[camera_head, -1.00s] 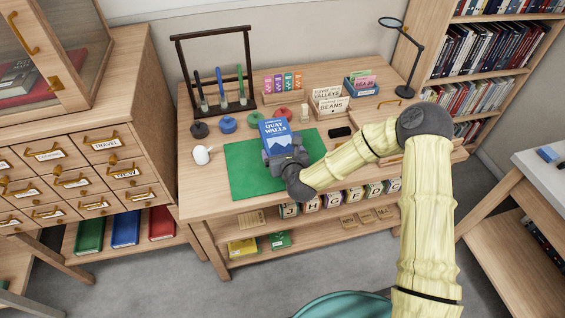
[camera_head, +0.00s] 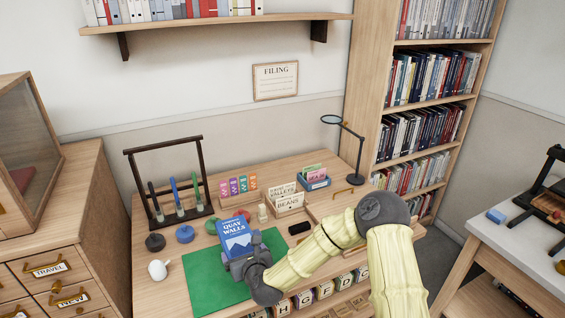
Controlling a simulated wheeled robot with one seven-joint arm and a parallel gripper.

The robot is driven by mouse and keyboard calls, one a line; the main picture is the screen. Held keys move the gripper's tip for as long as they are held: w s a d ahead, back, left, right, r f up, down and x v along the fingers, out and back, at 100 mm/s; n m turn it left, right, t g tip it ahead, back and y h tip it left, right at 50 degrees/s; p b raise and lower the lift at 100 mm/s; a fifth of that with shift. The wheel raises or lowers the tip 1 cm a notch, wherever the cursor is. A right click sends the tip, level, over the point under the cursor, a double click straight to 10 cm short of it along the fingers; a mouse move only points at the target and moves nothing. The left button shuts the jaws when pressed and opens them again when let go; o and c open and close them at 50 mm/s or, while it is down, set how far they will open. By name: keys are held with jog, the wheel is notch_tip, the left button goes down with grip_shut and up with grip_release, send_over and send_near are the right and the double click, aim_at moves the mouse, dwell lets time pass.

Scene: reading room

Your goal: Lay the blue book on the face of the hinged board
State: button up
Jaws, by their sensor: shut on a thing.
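The blue book (camera_head: 235,234), with "QUAY WALLS" on its cover, stands roughly upright in my gripper (camera_head: 243,256). My gripper is shut on its lower part, over the green mat (camera_head: 205,285) on the desk. I cannot tell how high the book is above the mat. A flat wooden panel with a brass handle (camera_head: 343,191) lies at the right of the desk, partly hidden behind my arm. It may be the hinged board, but no hinge is clear.
Behind the book are a dark rack (camera_head: 165,180), coloured discs (camera_head: 185,233) and card boxes (camera_head: 288,200). A white mug (camera_head: 159,269) stands left of the mat. Letter blocks (camera_head: 325,290) sit below the desktop.

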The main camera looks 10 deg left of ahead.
jog(key=s+d+f+m+t+h+p, duration=0.1)
jog(key=d+m+h+p, duration=0.2)
jog(key=d, duration=1.4)
jog(key=s+d+f+m+t+h+p, duration=0.1)
jog(key=d+f+m+h+p, duration=0.1)
jog(key=d, duration=1.5)
jog(key=shift+s+d+m+h+p, duration=0.25)
jog(key=shift+m+h+p, duration=0.35)
jog(key=shift+h+p, duration=0.3)
jog(key=shift+f, duration=0.15)
